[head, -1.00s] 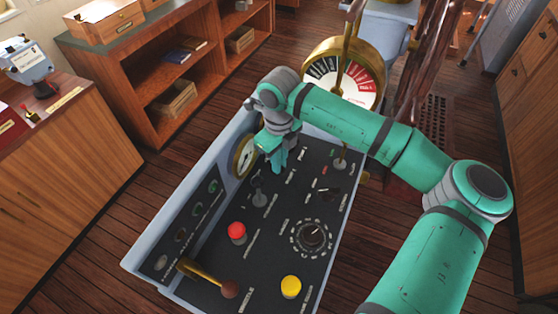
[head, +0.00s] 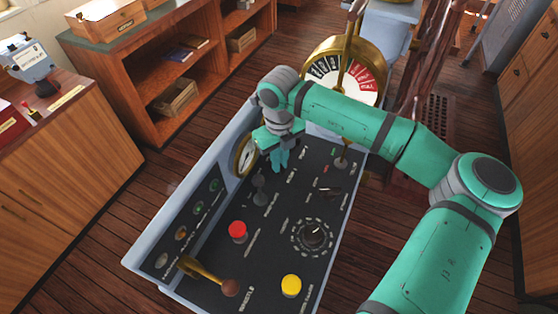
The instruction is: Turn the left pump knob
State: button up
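My gripper (head: 279,164) points down at the far left part of the dark console panel (head: 268,265), just right of the round brass gauge (head: 243,154). Its teal fingers are at or just above the panel, close to some small white labels. The fingers look close together, but I cannot tell whether they are open or shut, or whether they touch anything. No knob clearly marked as the left pump knob can be made out; the gripper may hide it. A small black knob (head: 329,191) sits to the right on the panel.
Near the gripper stands a dark lever (head: 260,188). The panel also bears a red button (head: 237,230), a large dial knob (head: 313,235), a yellow button (head: 291,285) and a brass handle (head: 205,274). A brass telegraph (head: 344,72) stands behind.

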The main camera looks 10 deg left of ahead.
jog(key=o, duration=0.4)
jog(key=shift+w+a, duration=0.1)
jog(key=shift+o, duration=0.2)
jog(key=shift+r, duration=0.1)
notch_tip(320, 180, up, 11)
jog(key=shift+f, duration=0.2)
dwell(0.3)
